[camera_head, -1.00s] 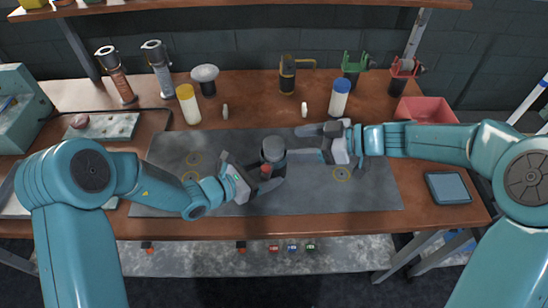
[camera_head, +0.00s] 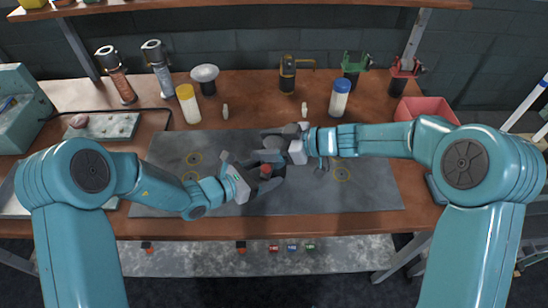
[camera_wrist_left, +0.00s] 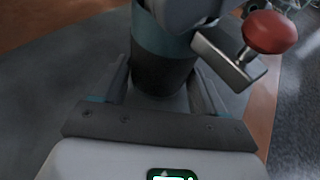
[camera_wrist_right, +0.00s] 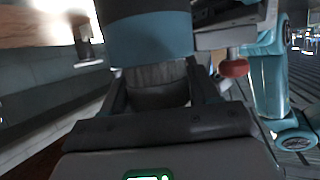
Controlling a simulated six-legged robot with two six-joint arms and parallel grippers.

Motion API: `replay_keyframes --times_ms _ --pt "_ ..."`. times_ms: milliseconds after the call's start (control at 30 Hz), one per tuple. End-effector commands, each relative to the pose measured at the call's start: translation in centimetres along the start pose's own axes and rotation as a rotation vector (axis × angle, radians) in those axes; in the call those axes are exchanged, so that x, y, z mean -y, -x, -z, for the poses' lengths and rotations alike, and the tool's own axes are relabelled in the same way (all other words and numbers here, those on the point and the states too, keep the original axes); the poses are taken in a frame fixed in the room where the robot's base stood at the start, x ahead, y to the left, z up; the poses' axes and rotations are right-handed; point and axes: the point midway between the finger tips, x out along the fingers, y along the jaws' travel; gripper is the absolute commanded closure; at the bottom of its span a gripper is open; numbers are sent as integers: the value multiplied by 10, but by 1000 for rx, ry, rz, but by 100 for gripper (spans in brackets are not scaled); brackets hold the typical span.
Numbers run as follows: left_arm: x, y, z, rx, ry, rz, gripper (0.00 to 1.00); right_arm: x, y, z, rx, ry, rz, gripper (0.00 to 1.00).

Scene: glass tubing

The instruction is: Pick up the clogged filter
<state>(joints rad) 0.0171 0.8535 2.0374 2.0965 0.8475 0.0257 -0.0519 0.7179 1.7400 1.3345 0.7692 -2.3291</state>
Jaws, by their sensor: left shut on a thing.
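A dark cylindrical housing (camera_head: 273,157) with a teal band (camera_wrist_left: 163,38) and a red knob (camera_head: 265,170) is at the middle of the grey mat. My left gripper (camera_head: 257,174) is shut on its dark body (camera_wrist_left: 160,72). My right gripper (camera_head: 271,143) is at its far side, with fingers on both sides of a dark ribbed part (camera_wrist_right: 156,76); whether they grip it is unclear. A clear cylinder with brown contents (camera_head: 115,75) stands at the back left, beside a greyer one (camera_head: 157,68). I cannot tell for sure which thing is the clogged filter.
A red bin (camera_head: 425,110) is at the right, a tray (camera_head: 103,126) at the left.

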Motion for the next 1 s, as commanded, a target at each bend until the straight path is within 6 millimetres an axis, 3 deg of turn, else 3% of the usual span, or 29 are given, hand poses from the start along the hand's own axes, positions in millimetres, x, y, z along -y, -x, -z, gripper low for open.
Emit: replay_keyframes --times_ms 33,100,133,333,467,1000 --pt "0 0 0 0 0 0 45 0 0 0 0 0 0 71" --pt "0 0 0 0 0 0 45 0 0 0 0 0 0 94" --pt "0 0 0 0 0 0 45 0 0 0 -1 0 0 97" --pt "0 0 0 0 0 0 45 0 1 1 -1 1 0 97" --pt "0 0 0 -1 0 0 46 0 6 13 -2 5 -1 97" --pt "0 0 0 -1 0 0 46 0 60 144 -3 6 -2 97"
